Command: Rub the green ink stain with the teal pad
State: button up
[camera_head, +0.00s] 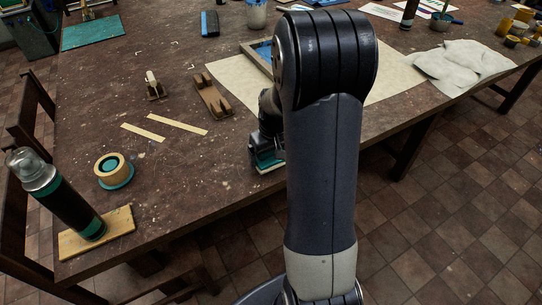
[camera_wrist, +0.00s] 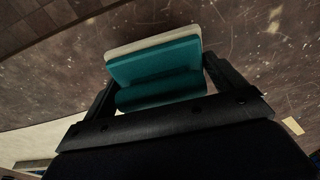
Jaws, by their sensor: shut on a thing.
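The teal pad (camera_head: 268,160) is in my gripper (camera_head: 264,148), low over the front part of the brown table (camera_head: 215,160). I cannot tell whether the pad touches the tabletop. In the wrist view the pad (camera_wrist: 155,62) has a teal body, a teal grip and a pale face on its far side. The fingers of my gripper (camera_wrist: 160,88) close on both ends of its grip. I cannot make out a green ink stain in either view; my arm hides part of the table and of the wooden-framed screen (camera_head: 255,57).
A spray can (camera_head: 62,195) and a wooden board (camera_head: 112,228) are at the front left, near a tape roll (camera_head: 112,168). Wooden strips (camera_head: 176,124) and a wooden block (camera_head: 212,97) lie left of my gripper. A crumpled cloth (camera_head: 462,65) lies at the right.

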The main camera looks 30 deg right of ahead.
jog(key=shift+w+r+p, duration=0.1)
jog(key=shift+r+p, duration=1.9)
jog(key=shift+r, duration=1.05)
